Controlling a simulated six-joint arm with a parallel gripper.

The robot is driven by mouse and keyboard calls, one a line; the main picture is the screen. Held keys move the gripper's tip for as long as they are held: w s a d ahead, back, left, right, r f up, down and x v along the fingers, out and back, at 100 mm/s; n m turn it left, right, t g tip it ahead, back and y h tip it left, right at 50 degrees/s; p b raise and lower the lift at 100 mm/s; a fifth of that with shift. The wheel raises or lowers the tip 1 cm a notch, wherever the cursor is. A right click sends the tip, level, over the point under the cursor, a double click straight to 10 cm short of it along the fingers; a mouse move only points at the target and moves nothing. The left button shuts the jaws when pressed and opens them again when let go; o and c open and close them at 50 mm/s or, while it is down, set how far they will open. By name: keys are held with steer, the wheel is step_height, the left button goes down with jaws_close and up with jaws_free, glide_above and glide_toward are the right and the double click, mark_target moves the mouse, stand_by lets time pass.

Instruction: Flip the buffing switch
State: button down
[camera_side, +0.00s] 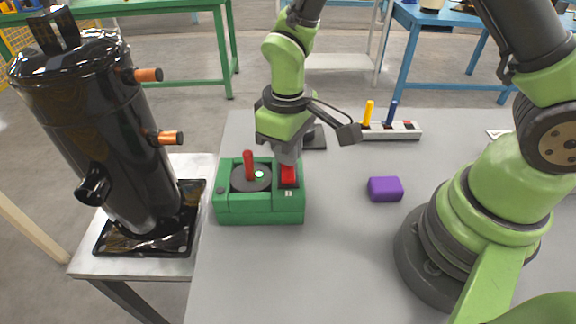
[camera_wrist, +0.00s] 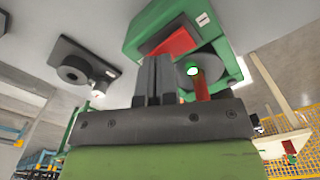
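A green box (camera_side: 258,208) stands on the grey table, left of centre. On its top are a red lever (camera_side: 249,164) on a dark disc, a small lit green spot and a red rocker switch (camera_side: 288,174) at the right. The wrist view also shows the red switch (camera_wrist: 174,44) and the red lever (camera_wrist: 201,84). My gripper (camera_side: 287,160) points down just above the red switch, covering part of it. In the wrist view its two dark fingers (camera_wrist: 153,75) are together, with nothing seen between them. I cannot tell whether the fingertips touch the switch.
A black compressor tank (camera_side: 105,140) with copper stubs stands on a lower table at the left. A purple block (camera_side: 385,189) lies right of the box. Behind are a pale strip (camera_side: 405,131) with yellow and blue pegs, and a dark plate with a round part (camera_wrist: 85,65).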

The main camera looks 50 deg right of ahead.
steer(key=shift+f, duration=0.25)
steer(key=shift+r, duration=3.55)
steer(key=shift+d+r, duration=0.1)
steer(key=shift+r, duration=0.25)
steer(key=s+d+r+m+t+y, duration=0.1)
steer(key=s+d+r+m+t, duration=0.1)
steer(key=s+r, duration=0.5)
steer(key=s+d+r+m+t+y, duration=0.1)
steer(key=s+d+r+m+t, duration=0.2)
steer(key=s+r+m+t, duration=0.2)
steer(key=v, duration=0.3)
